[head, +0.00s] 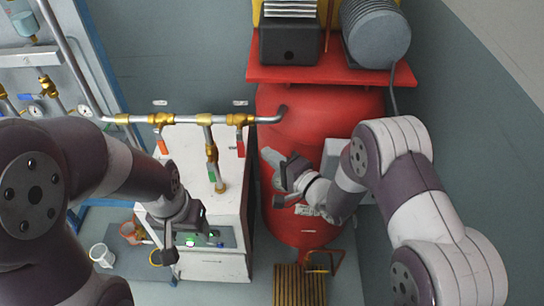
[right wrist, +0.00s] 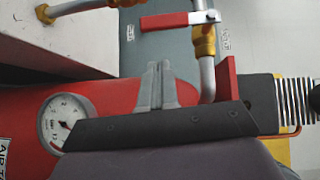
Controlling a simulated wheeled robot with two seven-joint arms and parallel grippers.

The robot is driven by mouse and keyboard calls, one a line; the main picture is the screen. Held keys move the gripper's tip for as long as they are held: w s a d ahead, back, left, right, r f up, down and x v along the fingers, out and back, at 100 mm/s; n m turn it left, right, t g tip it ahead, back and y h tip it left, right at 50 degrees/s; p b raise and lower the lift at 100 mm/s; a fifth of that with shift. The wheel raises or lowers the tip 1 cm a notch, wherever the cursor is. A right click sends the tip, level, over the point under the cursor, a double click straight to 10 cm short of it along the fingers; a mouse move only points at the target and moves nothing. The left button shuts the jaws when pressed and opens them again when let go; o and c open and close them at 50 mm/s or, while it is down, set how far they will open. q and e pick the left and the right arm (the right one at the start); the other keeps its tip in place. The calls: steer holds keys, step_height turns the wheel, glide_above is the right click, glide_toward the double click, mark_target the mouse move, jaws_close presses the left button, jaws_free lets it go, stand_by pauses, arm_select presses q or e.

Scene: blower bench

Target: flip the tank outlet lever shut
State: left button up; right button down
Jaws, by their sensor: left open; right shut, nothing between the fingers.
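The red tank (head: 320,115) stands at centre right, with a pipe leaving its upper left side. On this pipe, nearest the tank, a brass valve (head: 240,120) carries a red lever (head: 240,148) that hangs down, crosswise to the pipe. In the right wrist view the red lever (right wrist: 178,20) points left from its brass valve (right wrist: 203,40), beyond my fingertips. My right gripper (head: 270,157) is shut and empty in front of the tank, right of the lever and apart from it. My left gripper (head: 188,225) is open and empty, lower left.
Another valve with an orange-red lever (head: 162,146) and a lower green-handled valve (head: 211,173) sit on the same pipework. A white cabinet (head: 215,267) stands below. A round gauge (right wrist: 67,122) is on the tank. A white cup (head: 102,255) stands at lower left.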

steer(key=v, duration=1)
steer(key=s+d+f+n+g+h, duration=0.4)
steer(key=d+f+n+g+h, duration=0.25)
steer(key=d+f+h, duration=0.4)
steer(key=s+d+r+n+g+h+p, duration=0.25)
steer(key=s+d+r+g, duration=0.2)
steer(key=s+r, duration=0.35)
arm_select(q)
steer(key=shift+d+r+p, duration=0.1)
steer(key=shift+r+p, duration=0.85)
steer(key=shift+r, duration=1.2)
arm_select(e)
step_height(320, 180, up, 7)
steer(key=s+a, duration=0.1)
steer(key=a, duration=0.1)
steer(key=shift+s+y, duration=0.3)
steer(key=shift+s, duration=0.05)
